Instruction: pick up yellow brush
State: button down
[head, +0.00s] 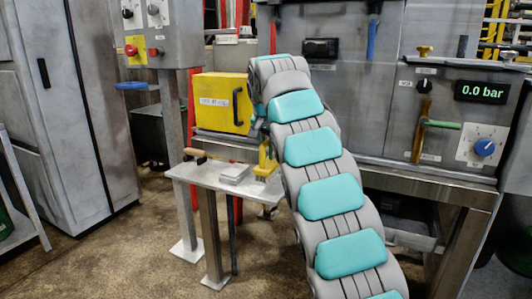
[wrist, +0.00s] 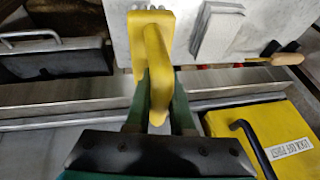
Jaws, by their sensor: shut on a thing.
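The yellow brush (wrist: 152,42) is in the wrist view, between the two green fingers of my gripper (wrist: 160,95). My gripper is shut on its yellow handle. In the head view the yellow brush (head: 265,158) is at the right end of the small grey table (head: 210,172), partly hidden by my arm. I cannot tell whether it touches the table top. The gripper itself is mostly hidden behind my arm in the head view.
A stack of grey plates (head: 235,173) and a wooden-handled tool (head: 195,154) lie on the small table. A yellow box (head: 221,102) with a black handle stands behind it. A steel machine (head: 400,100) with a pressure display fills the right. Floor (head: 130,255) at left front is clear.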

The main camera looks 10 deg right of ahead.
jog(key=s+d+b, duration=0.1)
jog(key=s, duration=0.6)
jog(key=s+d+r+b, duration=0.1)
jog(key=s+d, duration=0.1)
jog(key=s, duration=0.5)
jog(key=shift+s+d+r, duration=0.15)
jog(key=shift+s+d, duration=0.15)
jog(key=shift+s, duration=0.05)
jog(key=c, duration=1.4)
grip_release()
grip_shut()
